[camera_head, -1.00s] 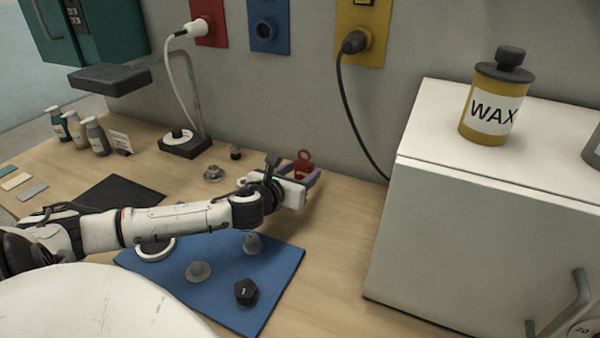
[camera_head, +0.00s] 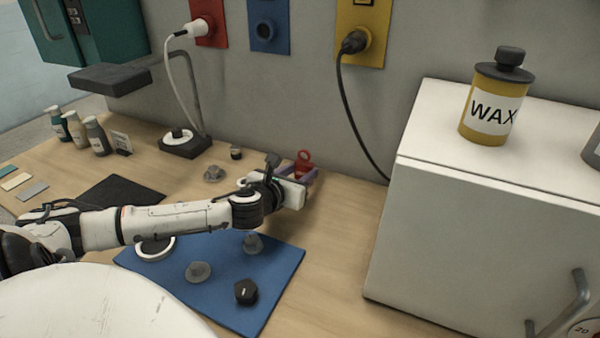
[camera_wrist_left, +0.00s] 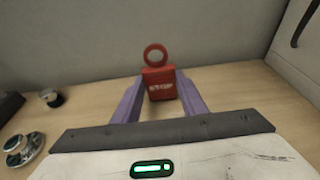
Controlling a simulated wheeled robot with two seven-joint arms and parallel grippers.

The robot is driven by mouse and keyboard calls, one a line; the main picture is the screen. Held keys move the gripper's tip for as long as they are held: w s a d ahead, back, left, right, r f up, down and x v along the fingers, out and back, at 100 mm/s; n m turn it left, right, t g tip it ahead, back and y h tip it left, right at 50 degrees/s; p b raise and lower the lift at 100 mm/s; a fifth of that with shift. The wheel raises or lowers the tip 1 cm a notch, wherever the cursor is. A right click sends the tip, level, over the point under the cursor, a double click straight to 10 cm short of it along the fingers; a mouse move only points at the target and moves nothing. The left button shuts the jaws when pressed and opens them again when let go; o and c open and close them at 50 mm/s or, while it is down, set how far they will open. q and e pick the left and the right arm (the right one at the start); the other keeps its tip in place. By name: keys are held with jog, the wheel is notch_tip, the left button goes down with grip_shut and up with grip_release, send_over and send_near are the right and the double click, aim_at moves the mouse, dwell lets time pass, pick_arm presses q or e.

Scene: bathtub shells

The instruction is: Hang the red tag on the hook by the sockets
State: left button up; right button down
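The red tag (camera_head: 304,163) stands upright on the wooden counter near the back wall, with a ring at its top. In the left wrist view, its face (camera_wrist_left: 159,85) reads "STOP". My left gripper (camera_head: 303,170) is around it. In the left wrist view, the purple fingers (camera_wrist_left: 160,82) lie against the tag's two sides, shut on it. The sockets are on the wall: a red one (camera_head: 208,22) with a white plug, an empty blue one (camera_head: 268,28) and a yellow one (camera_head: 362,35) with a black plug. I cannot make out a hook. My right gripper is not in view.
A white cabinet (camera_head: 470,215) with a wax bottle (camera_head: 493,98) on top stands at the right. A black cord (camera_head: 352,115) hangs down the wall right of the tag. A blue mat (camera_head: 270,290) with several small parts lies in front. Bottles (camera_head: 76,128) stand at the left.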

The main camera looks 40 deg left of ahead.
aim_at(304, 150)
pick_arm(q)
notch_tip(304, 150, up, 6)
dwell(0.7)
dwell(1.0)
